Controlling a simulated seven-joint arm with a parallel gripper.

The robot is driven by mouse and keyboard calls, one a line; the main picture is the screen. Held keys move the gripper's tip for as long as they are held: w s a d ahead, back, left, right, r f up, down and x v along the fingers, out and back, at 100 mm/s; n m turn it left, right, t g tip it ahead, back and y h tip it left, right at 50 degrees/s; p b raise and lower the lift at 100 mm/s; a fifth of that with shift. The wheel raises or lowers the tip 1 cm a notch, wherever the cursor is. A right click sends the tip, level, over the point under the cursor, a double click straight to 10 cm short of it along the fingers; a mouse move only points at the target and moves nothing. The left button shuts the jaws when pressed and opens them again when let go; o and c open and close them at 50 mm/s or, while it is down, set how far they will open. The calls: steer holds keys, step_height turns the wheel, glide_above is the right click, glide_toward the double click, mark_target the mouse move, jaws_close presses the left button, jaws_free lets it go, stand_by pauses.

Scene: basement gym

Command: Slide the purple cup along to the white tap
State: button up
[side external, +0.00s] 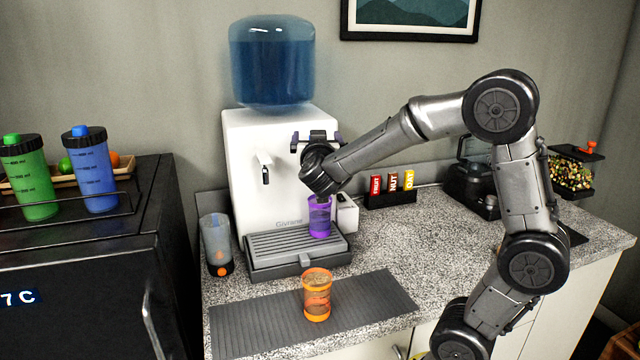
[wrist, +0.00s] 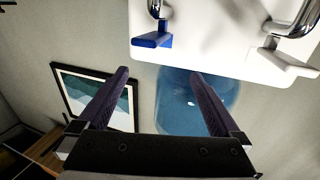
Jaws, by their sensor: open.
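The purple cup (side external: 320,218) stands upright on the right part of the dispenser's drip tray (side external: 300,268). The white tap (side external: 265,168) is on the dispenser's front, to the left of the cup; it also shows in the wrist view (wrist: 290,64). A blue tap (wrist: 152,41) shows in the wrist view; my arm hides it in the side view. My gripper (side external: 316,138) is above the cup, near the dispenser's front. Its fingers are apart with nothing between them, also in the wrist view (wrist: 160,74). The cup is not in the wrist view.
The white dispenser (side external: 240,150) carries a blue water bottle (side external: 272,62). An orange cup (side external: 317,295) stands on a ribbed grey mat (side external: 375,305) in front. A clear dark-based cup (side external: 216,240) stands left of the tray. Snack bars (side external: 392,184) stand at the back. The right counter is mostly clear.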

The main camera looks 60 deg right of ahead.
steer(key=g, duration=0.1)
glide_above(320, 209)
step_height(320, 209, down, 11)
steer(key=shift+a+f, duration=0.1)
steer(key=shift+f, duration=0.05)
step_height(320, 209, down, 7)
steer(key=shift+r, duration=0.15)
steer(key=shift+w+d, duration=0.1)
steer(key=shift+d, duration=0.25)
steer(key=shift+x, duration=1.15)
steer(key=c, duration=1.5)
steer(key=shift+w+a, duration=2.3)
steer(key=shift+a, duration=0.15)
steer(key=shift+w+a, duration=2.3)
steer(key=shift+a, duration=0.2)
